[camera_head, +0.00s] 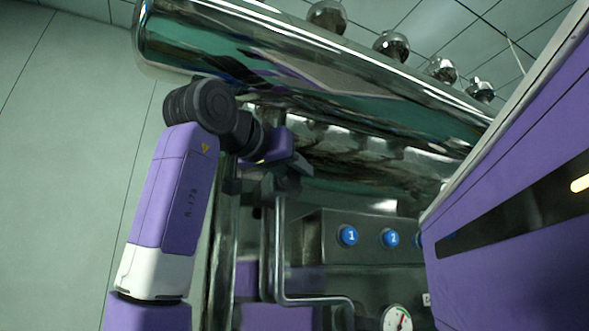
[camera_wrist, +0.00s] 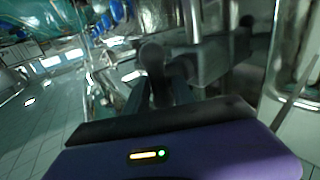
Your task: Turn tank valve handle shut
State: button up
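In the wrist view a dark, round-ended bar (camera_wrist: 152,57), which looks like the valve handle, stands in front of my gripper (camera_wrist: 160,88). The dark fingers lie to either side of its lower part. I cannot tell whether they touch it or grip it. In the head view my gripper (camera_head: 276,186) is beside the upper end of bent metal pipes (camera_head: 278,245), under a large shiny tank (camera_head: 300,70). The handle cannot be made out there, in the dark area around the gripper.
A metal control box (camera_head: 330,226) with blue numbered buttons (camera_head: 347,236) stands right of the pipes, with a round gauge (camera_head: 397,319) below. A purple panel (camera_head: 515,215) fills the right side. The wall (camera_head: 60,160) at the left has open room before it.

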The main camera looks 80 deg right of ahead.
grip_shut()
